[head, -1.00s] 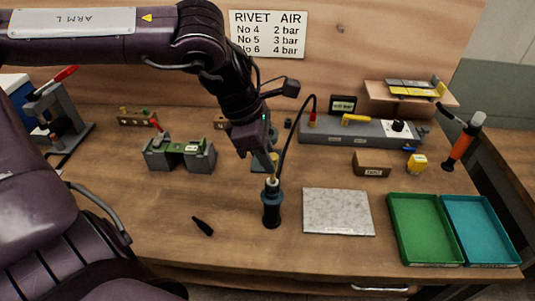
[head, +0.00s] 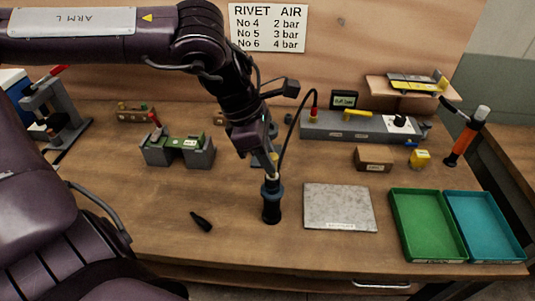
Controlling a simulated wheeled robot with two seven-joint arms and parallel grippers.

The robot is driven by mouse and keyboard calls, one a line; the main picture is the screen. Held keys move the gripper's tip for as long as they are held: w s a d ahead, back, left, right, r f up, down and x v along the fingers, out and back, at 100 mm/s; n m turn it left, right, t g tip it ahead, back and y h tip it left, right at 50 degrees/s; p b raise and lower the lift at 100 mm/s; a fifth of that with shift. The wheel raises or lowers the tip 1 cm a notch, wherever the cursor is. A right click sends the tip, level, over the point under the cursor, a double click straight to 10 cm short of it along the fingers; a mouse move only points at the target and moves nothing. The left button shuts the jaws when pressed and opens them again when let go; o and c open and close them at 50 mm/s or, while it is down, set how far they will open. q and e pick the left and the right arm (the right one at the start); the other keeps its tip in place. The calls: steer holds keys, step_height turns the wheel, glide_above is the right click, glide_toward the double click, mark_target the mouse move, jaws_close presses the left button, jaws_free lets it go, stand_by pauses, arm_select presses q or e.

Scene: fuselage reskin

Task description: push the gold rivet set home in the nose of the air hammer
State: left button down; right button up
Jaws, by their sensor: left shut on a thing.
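The air hammer (head: 271,205) stands upright on the bench, a dark cylinder with a blue collar and its nose pointing up. A black hose runs near it from the grey air unit. My left gripper (head: 273,168) points down right above the nose and is shut. The gold rivet set is between its fingers and almost wholly hidden by them. The gripper's tips are at the top of the hammer's nose; I cannot tell how deep the set sits. My right gripper is not in view.
A black tapered tool (head: 201,222) lies left of the hammer. A grey slab (head: 340,208) lies to its right, then a green tray (head: 427,225) and a teal tray (head: 484,227). A green-topped fixture (head: 180,148) stands back left. The grey air unit (head: 360,129) is behind.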

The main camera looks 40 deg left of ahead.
arm_select(q)
steer(key=shift+f+b, duration=0.7)
steer(key=shift+f, duration=0.1)
steer(key=c, duration=1.2)
jaws_free()
steer(key=p+v, duration=0.4)
steer(key=v, duration=0.1)
